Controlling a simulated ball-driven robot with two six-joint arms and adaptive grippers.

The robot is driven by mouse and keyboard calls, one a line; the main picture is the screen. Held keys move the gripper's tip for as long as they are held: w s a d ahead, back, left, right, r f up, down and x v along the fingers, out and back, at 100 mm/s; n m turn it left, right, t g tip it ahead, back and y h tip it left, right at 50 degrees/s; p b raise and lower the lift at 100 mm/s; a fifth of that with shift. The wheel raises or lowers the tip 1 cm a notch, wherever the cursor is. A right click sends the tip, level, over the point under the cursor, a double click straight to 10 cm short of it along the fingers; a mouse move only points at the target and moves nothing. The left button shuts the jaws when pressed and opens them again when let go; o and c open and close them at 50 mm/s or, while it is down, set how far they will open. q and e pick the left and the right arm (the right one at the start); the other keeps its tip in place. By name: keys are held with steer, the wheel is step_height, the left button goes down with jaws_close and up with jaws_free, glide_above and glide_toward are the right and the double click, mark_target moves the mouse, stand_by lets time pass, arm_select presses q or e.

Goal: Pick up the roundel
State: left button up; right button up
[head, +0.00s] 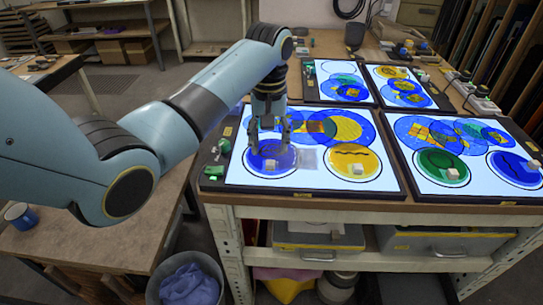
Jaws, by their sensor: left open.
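Several round glass roundels lie on lit white panels on the bench. I cannot tell whether the fingertips touch the glass. A yellow roundel (345,161) with a beige block lies to its right. On the near right panel are a green roundel (432,160) and another blue roundel (505,160). My right gripper is not in view.
Overlapping blue and yellow glass discs (343,126) lie behind the blue roundel. Small green items (213,171) sit on the panel's left edge. Two more lit panels stand behind. A grey bin (187,286) and a blue mug (20,215) are at the lower left.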

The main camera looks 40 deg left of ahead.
mark_target(270, 157)
arm_select(q)
step_height(270, 157, down, 5)
steer(key=shift+d+r, duration=0.1)
steer(key=shift+d, duration=0.05)
jaws_close()
